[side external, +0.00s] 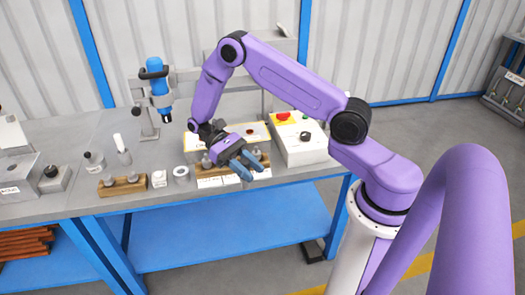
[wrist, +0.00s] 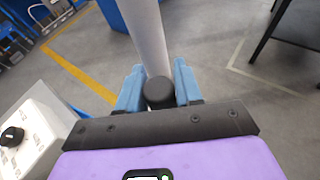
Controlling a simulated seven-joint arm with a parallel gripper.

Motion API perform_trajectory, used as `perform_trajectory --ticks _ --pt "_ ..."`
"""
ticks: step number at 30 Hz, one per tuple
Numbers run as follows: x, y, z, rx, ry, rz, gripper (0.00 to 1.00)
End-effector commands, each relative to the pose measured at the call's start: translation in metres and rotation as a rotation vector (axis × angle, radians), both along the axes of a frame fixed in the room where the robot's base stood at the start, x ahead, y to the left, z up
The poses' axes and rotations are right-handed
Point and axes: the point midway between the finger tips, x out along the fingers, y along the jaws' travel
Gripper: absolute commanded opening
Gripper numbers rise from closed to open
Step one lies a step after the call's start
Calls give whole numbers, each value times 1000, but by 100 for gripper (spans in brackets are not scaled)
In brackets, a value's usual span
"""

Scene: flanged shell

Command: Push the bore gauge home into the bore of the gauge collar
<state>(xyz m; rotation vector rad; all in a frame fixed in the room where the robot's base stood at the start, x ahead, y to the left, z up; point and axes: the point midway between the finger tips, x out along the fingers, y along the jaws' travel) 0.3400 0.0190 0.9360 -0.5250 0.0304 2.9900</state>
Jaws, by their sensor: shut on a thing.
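My gripper (side external: 246,167) hangs over the front of the bench, tilted down and to the right, its blue fingers in front of a wooden rack. In the wrist view my gripper (wrist: 158,80) is shut on a dark round-ended piece, which I take to be the bore gauge (wrist: 159,93). The rest of the gauge cannot be made out, and the fingers hide it in the side view. A pale ring with an open centre, probably the gauge collar (side external: 181,174), stands on the bench left of my gripper, clear of it.
A wooden rack with grey pieces (side external: 122,187) lies left of the ring, and a small white block (side external: 158,179) stands between them. A control box (side external: 302,152) with a red button stands right of my gripper. A blue instrument (side external: 155,80) rises behind. Bare floor lies in front.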

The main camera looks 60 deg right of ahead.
Motion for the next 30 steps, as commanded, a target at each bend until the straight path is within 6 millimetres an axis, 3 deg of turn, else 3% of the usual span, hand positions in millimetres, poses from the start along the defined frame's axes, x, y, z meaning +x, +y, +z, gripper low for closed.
perform_trajectory --ticks 8,15,20,24,30 --pt "53 51 -6 0 -2 -533 0" --pt "124 74 -1 0 -3 -1004 0" --pt "179 73 6 0 -3 -1320 0" --pt "224 60 13 -1 -3 -1578 0" --pt "265 39 21 0 -2 -1827 0"
